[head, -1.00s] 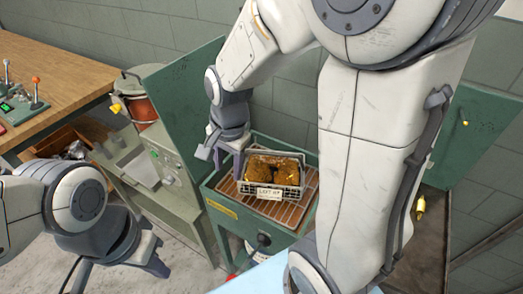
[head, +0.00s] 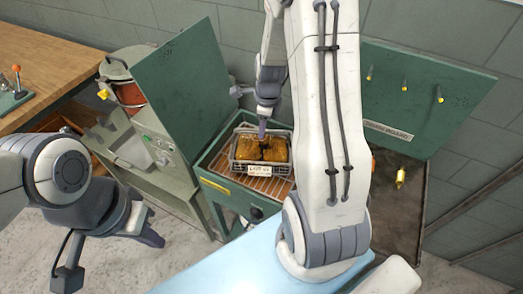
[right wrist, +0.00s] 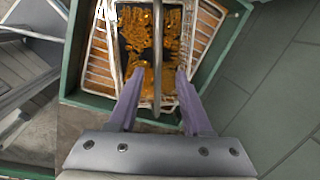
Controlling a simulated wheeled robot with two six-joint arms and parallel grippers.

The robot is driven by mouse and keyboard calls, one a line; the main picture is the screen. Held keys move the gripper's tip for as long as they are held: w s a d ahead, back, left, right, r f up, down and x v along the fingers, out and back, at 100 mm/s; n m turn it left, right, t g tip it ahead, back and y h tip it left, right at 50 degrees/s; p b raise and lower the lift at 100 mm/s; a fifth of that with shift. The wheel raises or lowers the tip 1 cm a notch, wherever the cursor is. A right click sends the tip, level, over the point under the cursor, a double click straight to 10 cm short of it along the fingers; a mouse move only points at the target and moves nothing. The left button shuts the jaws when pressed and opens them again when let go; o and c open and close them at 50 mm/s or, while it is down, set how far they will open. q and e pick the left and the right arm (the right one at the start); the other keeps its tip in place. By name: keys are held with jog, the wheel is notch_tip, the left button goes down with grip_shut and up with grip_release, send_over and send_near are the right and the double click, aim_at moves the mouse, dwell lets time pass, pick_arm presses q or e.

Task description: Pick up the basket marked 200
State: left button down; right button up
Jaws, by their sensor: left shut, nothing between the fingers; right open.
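A wire basket (head: 240,163) full of brown-gold small parts sits on a rack (head: 272,187) in a green open-topped unit. Its white front label (head: 259,169) is too small to read surely. My right gripper (head: 262,132) points down over the basket, partly hidden by my arm. In the right wrist view, the open fingers (right wrist: 156,76) are over the basket's near part (right wrist: 118,62), one on each side of a thin grey handle bar (right wrist: 157,45); I cannot tell whether they touch it. My left gripper (head: 150,236) is shut and empty, low at left, away from the basket.
A green raised lid (head: 185,85) stands left of the basket unit. A dark bench (head: 395,190) and green panel (head: 415,95) are on the right. A light-blue surface (head: 225,268) is in front.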

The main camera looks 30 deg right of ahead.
aim_at(262, 145)
jog(key=f, duration=0.4)
jog(key=shift+w+a, duration=0.1)
jog(key=shift+w, duration=0.1)
jog(key=shift+r, duration=0.1)
grip_shut()
jog(key=shift+w, duration=0.1)
dwell(1.0)
